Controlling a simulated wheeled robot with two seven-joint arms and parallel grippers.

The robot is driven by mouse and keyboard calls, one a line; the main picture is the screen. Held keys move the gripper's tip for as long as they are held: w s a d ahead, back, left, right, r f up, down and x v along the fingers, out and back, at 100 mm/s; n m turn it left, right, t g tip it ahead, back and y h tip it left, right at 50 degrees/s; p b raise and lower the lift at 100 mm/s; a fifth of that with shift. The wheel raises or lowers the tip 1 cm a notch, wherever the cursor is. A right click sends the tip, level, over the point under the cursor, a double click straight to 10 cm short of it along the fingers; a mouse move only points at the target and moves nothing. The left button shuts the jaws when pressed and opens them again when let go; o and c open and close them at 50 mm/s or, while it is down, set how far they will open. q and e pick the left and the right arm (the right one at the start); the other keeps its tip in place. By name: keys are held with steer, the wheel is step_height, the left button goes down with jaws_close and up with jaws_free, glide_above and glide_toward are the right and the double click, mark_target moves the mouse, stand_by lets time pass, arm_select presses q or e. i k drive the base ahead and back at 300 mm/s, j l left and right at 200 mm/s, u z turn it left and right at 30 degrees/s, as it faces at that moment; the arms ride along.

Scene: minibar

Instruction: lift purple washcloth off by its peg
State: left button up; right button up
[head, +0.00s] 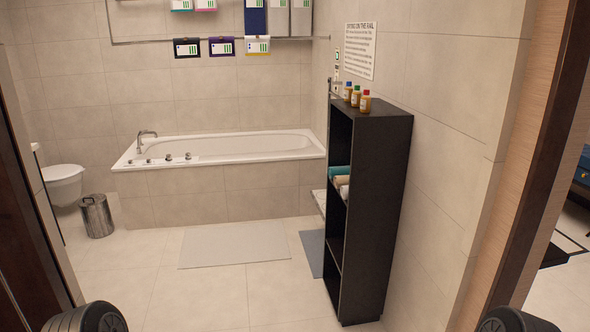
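The purple washcloth (213,52) hangs small and far off at the top of the head view, against the tiled wall above the bathtub. A pale card with green marks covers most of its front. It hangs at a thin dark rail (150,41), between a dark cloth (178,55) on its left and a pale cloth with a yellow lower edge (259,52) on its right. Its peg is too small to make out. Neither of my grippers is in view; only dark rounded parts of my arms show at the bottom corners.
A white bathtub (225,146) stands below the cloths. A tall black shelf (375,190) with bottles on top stands at the right. A toilet (63,182) and bin (97,216) are at left. Doorway frames flank me. The floor around the grey mat (235,246) is open.

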mark_target(220, 45)
steer(key=i+u, duration=0.15)
steer(key=i, duration=0.55)
steer(key=i+l+u, duration=0.1)
steer(key=i, duration=0.6)
steer(key=i+l+u, duration=0.15)
steer(key=i, duration=0.5)
steer(key=i+j+u, duration=0.25)
steer(key=i, duration=0.95)
steer(key=i+l+u, duration=0.25)
steer(key=i, duration=0.95)
steer(key=i+l+u, duration=0.35)
steer(key=i, duration=0.35)
steer(key=i+l+u, duration=0.35)
steer(key=i+l, duration=0.25)
steer(key=i, duration=0.05)
